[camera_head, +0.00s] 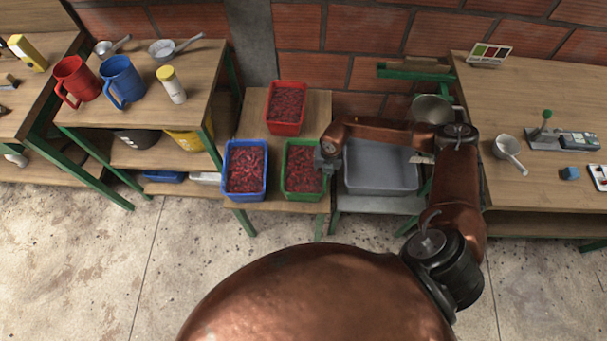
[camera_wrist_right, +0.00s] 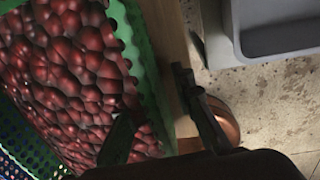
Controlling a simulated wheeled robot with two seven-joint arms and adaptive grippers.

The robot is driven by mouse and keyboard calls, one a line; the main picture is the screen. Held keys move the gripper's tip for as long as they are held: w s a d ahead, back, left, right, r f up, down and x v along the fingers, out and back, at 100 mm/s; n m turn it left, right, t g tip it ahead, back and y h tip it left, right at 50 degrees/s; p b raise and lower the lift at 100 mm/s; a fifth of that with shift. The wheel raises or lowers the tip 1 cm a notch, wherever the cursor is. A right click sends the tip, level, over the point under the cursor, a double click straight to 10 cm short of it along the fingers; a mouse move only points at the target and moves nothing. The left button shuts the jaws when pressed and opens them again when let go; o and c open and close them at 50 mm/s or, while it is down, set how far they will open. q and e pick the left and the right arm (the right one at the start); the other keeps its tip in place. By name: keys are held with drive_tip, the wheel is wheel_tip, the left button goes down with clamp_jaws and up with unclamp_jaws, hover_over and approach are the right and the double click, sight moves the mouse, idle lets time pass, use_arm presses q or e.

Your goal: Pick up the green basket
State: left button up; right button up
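The green basket (camera_head: 301,196), full of red cherries, stands on a low wooden table (camera_head: 314,112) between the blue basket and a grey tub. My right gripper (camera_head: 327,160) is at the basket's right side. In the right wrist view, the basket's perforated green wall (camera_wrist_right: 150,72) runs between the spread fingers of my right gripper (camera_wrist_right: 160,115). One finger is over the cherries inside, the other is outside the wall. The fingers look apart, and I cannot tell whether either touches the wall. My left gripper is not in view.
The blue basket (camera_head: 245,195) stands close on the left and the red basket (camera_head: 286,129) behind, both full of cherries. The grey tub (camera_head: 382,190) is close on the right, below my right arm. Open concrete floor (camera_head: 180,260) lies in front.

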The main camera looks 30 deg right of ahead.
drive_tip(key=shift+a+f, duration=0.1)
drive_tip(key=shift+f, duration=0.4)
drive_tip(key=shift+r, duration=0.1)
drive_tip(key=shift+c, duration=0.4)
clamp_jaws()
drive_tip(key=shift+w+r, duration=0.15)
drive_tip(key=shift+w, duration=0.05)
